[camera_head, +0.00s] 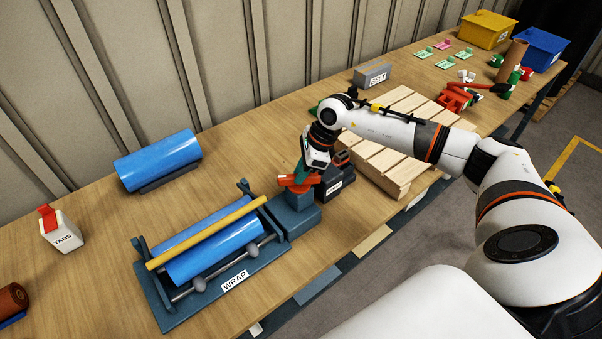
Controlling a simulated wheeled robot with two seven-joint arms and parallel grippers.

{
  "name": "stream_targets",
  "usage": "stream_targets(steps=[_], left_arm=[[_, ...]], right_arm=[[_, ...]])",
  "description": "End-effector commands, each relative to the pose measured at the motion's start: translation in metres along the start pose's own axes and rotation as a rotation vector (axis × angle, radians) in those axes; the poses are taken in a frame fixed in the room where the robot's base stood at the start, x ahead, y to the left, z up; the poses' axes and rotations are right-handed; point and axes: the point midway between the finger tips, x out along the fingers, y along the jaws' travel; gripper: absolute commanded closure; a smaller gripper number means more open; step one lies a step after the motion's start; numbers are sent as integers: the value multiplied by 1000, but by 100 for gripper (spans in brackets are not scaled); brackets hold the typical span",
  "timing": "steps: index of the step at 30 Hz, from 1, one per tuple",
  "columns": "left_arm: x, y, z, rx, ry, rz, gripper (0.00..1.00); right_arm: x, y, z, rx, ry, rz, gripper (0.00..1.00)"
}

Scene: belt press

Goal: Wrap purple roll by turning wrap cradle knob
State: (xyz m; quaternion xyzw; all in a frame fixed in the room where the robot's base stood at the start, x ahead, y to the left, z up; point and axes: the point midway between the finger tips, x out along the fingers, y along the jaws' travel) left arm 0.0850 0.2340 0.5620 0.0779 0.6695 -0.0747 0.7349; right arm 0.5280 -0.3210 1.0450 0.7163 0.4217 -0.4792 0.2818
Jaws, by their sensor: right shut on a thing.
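The wrap cradle (167,309), a blue-grey frame labelled WRAP, sits at the front left of the table. A blue roll (215,250) lies in it on grey rods, with a yellow bar (207,234) lying along its top. No purple roll shows; the roll in the cradle looks blue. The orange-red knob (288,181) sits on the block at the cradle's right end. My right gripper (302,178) points down at it and is shut on it, its fingers partly hidden. My left gripper is out of view.
Another blue roll (157,160) lies on a stand behind the cradle. A white TABS box (61,229) stands at left. A wooden pallet (404,170), a grey BELT box (372,74), and yellow (487,30) and blue (541,49) bins stand to the right.

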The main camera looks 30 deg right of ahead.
Motion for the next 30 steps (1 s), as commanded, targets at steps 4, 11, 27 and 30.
stream_targets(steps=[4, 11, 27, 30], left_arm=[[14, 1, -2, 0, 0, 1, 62], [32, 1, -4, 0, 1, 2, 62], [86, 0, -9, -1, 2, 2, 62], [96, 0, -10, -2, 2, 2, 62]], right_arm=[[3, 0, 2, 123, -1, 55, 100], [3, -2, 1, 324, 1, 139, 100], [5, -4, -1, 798, 3, 336, 100], [5, -4, -1, 886, 4, 373, 100]])
